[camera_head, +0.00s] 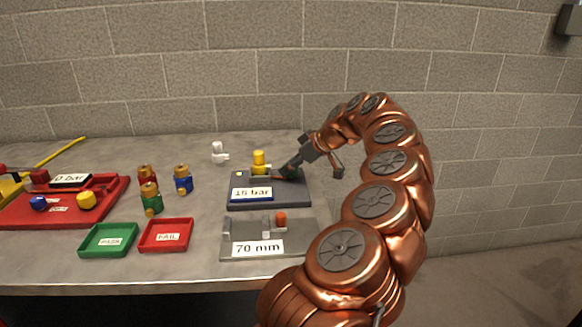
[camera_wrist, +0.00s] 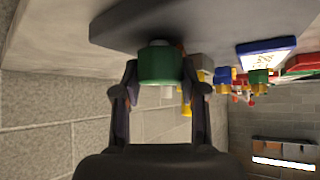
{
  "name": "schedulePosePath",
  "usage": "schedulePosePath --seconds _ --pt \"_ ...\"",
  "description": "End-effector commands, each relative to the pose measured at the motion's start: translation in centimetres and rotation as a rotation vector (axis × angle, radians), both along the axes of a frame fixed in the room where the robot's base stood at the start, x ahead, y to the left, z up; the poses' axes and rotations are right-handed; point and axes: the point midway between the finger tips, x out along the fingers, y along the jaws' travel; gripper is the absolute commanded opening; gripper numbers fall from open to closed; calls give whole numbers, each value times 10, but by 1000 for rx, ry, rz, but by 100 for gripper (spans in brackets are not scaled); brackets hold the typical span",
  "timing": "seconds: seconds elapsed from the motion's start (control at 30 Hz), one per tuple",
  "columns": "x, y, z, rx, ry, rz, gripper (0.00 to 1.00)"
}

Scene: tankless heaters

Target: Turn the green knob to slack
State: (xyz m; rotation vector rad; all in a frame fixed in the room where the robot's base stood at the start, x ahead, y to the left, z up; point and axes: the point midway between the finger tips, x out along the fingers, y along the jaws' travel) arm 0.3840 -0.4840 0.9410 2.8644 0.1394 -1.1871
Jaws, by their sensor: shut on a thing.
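The green knob (camera_wrist: 161,63) sits on the dark base plate (camera_wrist: 125,22) and shows in the wrist view between my two fingers. My gripper (camera_wrist: 159,72) is shut on it, one finger on each side. In the head view, my gripper (camera_head: 288,173) reaches down to the right part of the dark base plate (camera_head: 270,203) and hides the green knob. The plate carries a blue-framed label (camera_head: 252,194) that seems to read 15 bar. The knob's marks and its turned position cannot be made out.
A yellow part (camera_head: 259,160) stands on the plate just left of my gripper. In front lies a grey 70 mm plate (camera_head: 303,240) with an orange piece (camera_head: 281,218). Several coloured cylinders, a green tray (camera_head: 86,247), a red tray (camera_head: 146,246) and a red board (camera_head: 50,216) are left.

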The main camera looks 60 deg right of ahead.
Motion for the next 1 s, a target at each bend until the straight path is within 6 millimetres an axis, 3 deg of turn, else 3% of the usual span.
schedulePosePath --seconds 0.5,1.0 --pt "1 -1 2 -1 -2 157 7" --pt "1 0 2 -2 -4 207 7"
